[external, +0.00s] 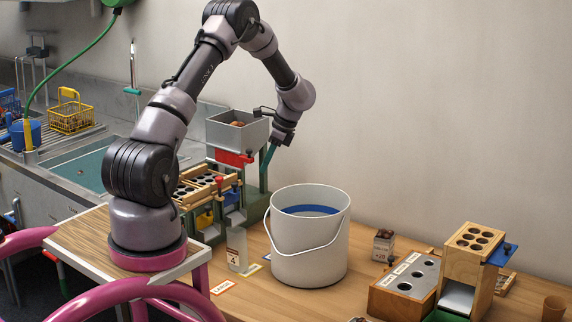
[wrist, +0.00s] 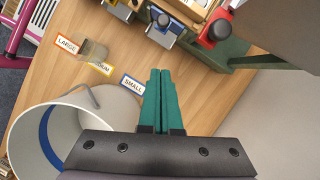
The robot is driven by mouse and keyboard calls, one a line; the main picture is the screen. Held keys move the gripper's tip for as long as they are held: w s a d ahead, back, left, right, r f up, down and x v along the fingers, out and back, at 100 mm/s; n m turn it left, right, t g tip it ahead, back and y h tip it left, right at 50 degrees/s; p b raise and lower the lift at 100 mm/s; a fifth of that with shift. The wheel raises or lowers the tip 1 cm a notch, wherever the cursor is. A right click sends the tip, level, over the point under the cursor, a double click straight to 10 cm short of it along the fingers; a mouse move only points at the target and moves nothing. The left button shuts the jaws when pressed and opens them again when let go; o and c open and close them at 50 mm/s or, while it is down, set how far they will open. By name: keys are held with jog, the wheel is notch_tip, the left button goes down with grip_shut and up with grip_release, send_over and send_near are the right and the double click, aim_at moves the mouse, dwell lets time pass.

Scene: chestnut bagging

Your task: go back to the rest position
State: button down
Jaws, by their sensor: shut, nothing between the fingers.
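My gripper (external: 266,166) hangs at the end of my raised arm, just right of the grey hopper and green sorting stand, with its fingers pointing down. In the wrist view its two teal fingers (wrist: 160,72) lie closed together with nothing between them. The wooden table top shows beneath the fingers. The small label card (wrist: 132,84) lies just left of them. Whether the fingers touch the stand cannot be told from the external view.
The grey hopper (external: 238,133) holds some chestnuts. A white bucket (external: 310,250) stands in front of the stand, also in the wrist view (wrist: 28,125). A clear container (external: 237,249) stands left of it. Wooden boxes (external: 403,285) stand at right. The wall (external: 430,110) is behind.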

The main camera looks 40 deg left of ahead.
jog(key=shift+r, duration=0.1)
jog(key=s+d+r+n+t, duration=0.15)
jog(key=s+r, duration=0.25)
jog(key=r, duration=0.5)
jog(key=s+d+r+n+t, duration=0.1)
jog(key=s+d+r, duration=0.2)
jog(key=r, duration=0.5)
jog(key=s+d+r+n+t, duration=0.15)
jog(key=s+r, duration=0.25)
jog(key=r, duration=0.5)
jog(key=s+d+r+n+t, duration=0.1)
jog(key=s+d+r, duration=0.1)
jog(key=s, duration=0.6)
jog(key=s+d+r+n+t+h, duration=0.1)
jog(key=s+d+r+n+t, duration=0.1)
jog(key=s, duration=0.6)
jog(key=s+d+r+n+t+h, duration=0.1)
jog(key=s+r, duration=0.3)
jog(key=s, duration=0.4)
jog(key=shift+d+r+t, duration=0.3)
jog(key=shift+d+t, duration=0.1)
jog(key=shift+t, duration=0.3)
